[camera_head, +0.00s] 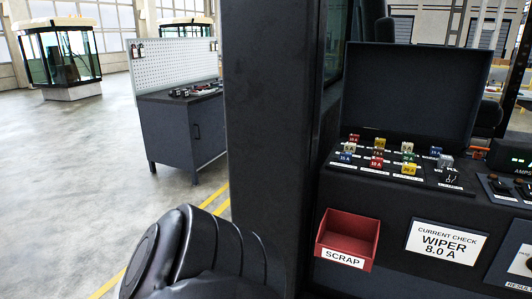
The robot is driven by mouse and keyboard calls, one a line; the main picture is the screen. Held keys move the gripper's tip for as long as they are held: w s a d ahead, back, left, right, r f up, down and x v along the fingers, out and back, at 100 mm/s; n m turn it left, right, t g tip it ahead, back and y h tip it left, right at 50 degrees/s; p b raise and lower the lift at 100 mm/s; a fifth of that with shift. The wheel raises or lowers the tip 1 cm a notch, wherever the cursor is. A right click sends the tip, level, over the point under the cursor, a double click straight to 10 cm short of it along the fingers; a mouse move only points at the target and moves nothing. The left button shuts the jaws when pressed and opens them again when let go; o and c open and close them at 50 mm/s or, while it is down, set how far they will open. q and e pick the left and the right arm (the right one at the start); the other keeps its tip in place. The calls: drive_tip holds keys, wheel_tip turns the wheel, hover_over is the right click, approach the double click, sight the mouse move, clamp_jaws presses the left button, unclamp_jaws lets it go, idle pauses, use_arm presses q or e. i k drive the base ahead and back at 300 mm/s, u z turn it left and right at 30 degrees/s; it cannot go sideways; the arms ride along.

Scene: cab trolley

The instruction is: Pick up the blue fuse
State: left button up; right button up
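Small coloured fuses stand in rows in an open black case on the dark console at the right. A blue fuse (435,151) is at the back right of the rows. Another blue fuse (347,156) is at the front left, with a 15 A label by it. Red, yellow and green fuses stand between them. A grey-blue piece (446,160) is at the right end; I cannot tell what it is. Neither of my grippers is in view. A black rounded shape fills the bottom left; I cannot tell what it is.
The case's raised lid (412,95) stands behind the fuses. A red SCRAP bin (347,228) and a white WIPER 8.0 A sign (443,246) are on the console's front. A thick dark pillar (270,130) stands left of the console. A workbench (183,125) is farther back.

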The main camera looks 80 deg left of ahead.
sight(346, 157)
drive_tip(key=u, duration=2.25)
